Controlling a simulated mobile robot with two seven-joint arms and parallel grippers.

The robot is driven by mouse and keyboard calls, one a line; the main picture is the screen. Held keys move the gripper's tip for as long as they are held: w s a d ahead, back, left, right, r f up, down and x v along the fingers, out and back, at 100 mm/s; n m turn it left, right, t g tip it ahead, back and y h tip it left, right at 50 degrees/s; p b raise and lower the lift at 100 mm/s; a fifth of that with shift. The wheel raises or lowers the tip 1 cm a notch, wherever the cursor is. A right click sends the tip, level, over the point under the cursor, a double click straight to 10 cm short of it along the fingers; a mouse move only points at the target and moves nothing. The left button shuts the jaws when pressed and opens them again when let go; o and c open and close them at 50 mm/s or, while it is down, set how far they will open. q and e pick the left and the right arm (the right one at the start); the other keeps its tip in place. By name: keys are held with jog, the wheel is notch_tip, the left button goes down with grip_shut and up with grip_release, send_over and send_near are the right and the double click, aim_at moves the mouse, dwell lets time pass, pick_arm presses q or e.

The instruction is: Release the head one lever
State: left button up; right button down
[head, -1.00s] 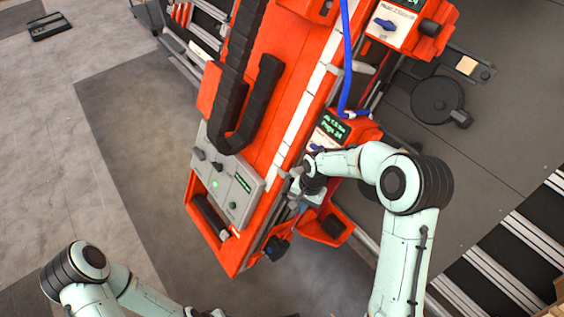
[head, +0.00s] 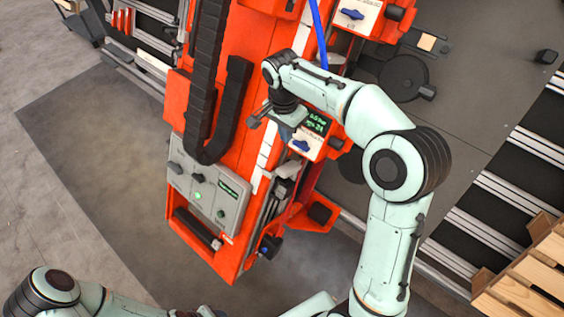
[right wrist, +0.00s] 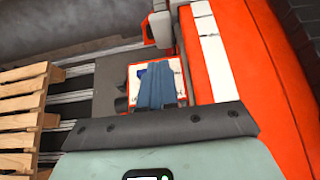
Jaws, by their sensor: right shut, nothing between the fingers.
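My right gripper (head: 287,133) is over this unit, beside the knob, partly hidden by my wrist. In the right wrist view, its blue-grey fingers (right wrist: 156,86) are together and empty, in front of the white panel (right wrist: 138,71). A grey clamp-like piece (head: 287,170) shows on the beam's edge below the unit; I cannot tell whether it is the head one lever, or its position. My left gripper is not in view.
A second orange head unit (head: 360,15) with a blue knob stands farther up the beam. A blue hose (head: 319,35) runs down near my right wrist. A grey control box (head: 208,195) is on the beam's near end. A wooden pallet (head: 530,275) lies at right.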

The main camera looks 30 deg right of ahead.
send_over(283, 171)
jog(key=d, duration=0.2)
jog(key=f, duration=0.9)
jog(key=shift+w+a+f+b, duration=0.2)
jog(key=shift+f+b, duration=0.1)
jog(key=shift+b, duration=0.1)
jog(key=f, duration=0.1)
jog(key=a+f, duration=0.1)
jog(key=f, duration=0.1)
jog(key=shift+s+a+f, duration=0.1)
jog(key=shift+s+a, duration=0.1)
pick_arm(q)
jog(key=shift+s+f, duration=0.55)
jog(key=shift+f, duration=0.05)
pick_arm(e)
jog(key=shift+a+f, duration=0.2)
jog(key=shift+f, duration=0.2)
